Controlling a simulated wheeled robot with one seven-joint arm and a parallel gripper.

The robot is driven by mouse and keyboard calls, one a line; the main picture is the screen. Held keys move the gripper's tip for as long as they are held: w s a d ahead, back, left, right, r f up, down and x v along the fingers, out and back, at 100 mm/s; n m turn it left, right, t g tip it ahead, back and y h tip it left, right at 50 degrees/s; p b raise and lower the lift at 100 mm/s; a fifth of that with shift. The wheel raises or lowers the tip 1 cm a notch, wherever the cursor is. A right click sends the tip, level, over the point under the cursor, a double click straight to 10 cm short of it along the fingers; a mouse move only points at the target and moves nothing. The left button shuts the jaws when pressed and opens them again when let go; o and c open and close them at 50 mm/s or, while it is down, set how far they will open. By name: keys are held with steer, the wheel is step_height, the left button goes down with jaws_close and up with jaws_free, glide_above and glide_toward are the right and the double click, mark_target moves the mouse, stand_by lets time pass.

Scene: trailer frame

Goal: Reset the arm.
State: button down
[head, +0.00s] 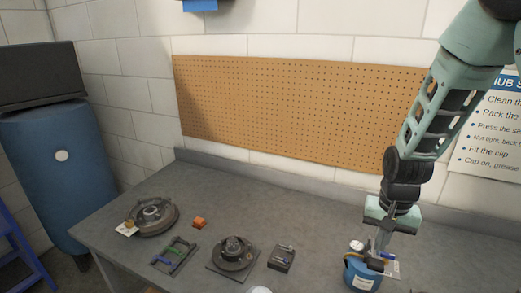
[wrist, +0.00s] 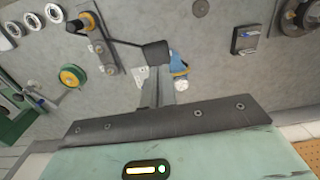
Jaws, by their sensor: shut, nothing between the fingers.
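My gripper (head: 378,262) points down over the right part of the grey workbench, its fingers shut with nothing between them. In the head view it overlaps a blue tub (head: 360,277); I cannot tell whether they touch. In the wrist view my shut fingers (wrist: 156,54) reach out from the wide dark palm, and part of a blue object (wrist: 178,64) shows just beyond them. My arm comes down from the upper right, in front of the pegboard's right end.
A pegboard (head: 290,105) hangs behind.

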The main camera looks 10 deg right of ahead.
steer(key=s+a+n+y+b, duration=0.1)
steer(key=s+a+n+b, duration=0.15)
steer(key=a, duration=0.35)
steer(key=s+a+n+b, duration=0.2)
steer(key=a+n+b, duration=0.1)
steer(key=a, duration=0.4)
steer(key=s+a+n+b, duration=0.6)
steer(key=s+a+n, duration=0.3)
steer(key=s, duration=0.4)
steer(key=shift+s, duration=0.15)
stand_by(0.7)
